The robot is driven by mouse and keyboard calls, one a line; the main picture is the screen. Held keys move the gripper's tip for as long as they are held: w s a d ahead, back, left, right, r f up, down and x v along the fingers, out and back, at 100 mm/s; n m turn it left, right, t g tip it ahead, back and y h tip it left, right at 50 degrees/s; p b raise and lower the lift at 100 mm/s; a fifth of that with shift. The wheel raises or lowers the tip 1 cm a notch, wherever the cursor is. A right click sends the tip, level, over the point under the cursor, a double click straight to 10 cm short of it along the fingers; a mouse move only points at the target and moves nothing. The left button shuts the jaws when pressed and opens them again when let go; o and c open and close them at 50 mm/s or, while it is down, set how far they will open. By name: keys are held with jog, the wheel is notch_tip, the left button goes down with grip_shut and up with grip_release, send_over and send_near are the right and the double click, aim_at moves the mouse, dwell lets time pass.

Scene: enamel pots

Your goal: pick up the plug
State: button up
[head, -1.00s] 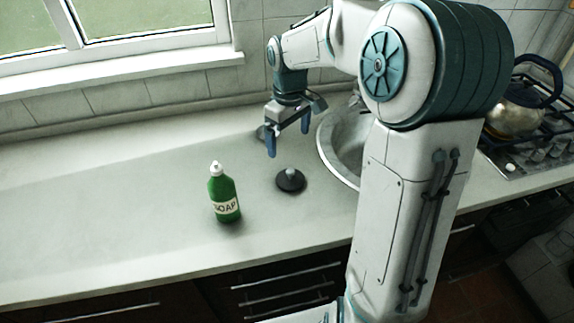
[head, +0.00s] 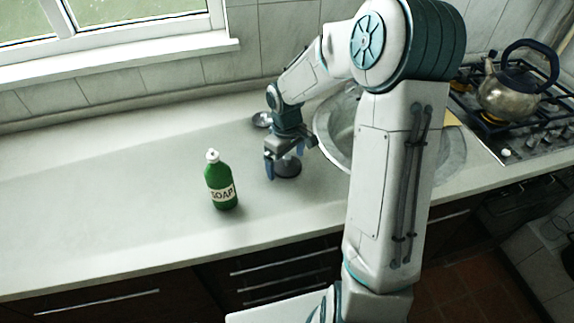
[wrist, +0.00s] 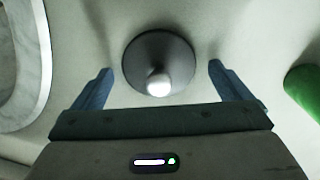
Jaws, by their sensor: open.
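The plug (head: 287,168) is a dark round disc with a pale knob on top. It lies flat on the counter to the right of the soap bottle, partly hidden behind my gripper in the head view. In the wrist view the plug (wrist: 160,60) shows whole, centred between and just beyond the fingertips. My gripper (head: 284,170) is low over the plug, pointing down. In the wrist view my gripper (wrist: 160,78) is open, with a blue finger on each side and nothing held between them.
A green soap bottle (head: 221,184) stands upright left of the plug; its edge shows in the wrist view (wrist: 303,88). A round metal sink (head: 333,122) lies to the right. A small metal round thing (head: 262,119) sits behind. A kettle (head: 508,95) stands on the stove. The left counter is clear.

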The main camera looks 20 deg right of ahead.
jog(key=c, duration=1)
jog(key=shift+c, duration=0.3)
jog(key=shift+r, duration=0.1)
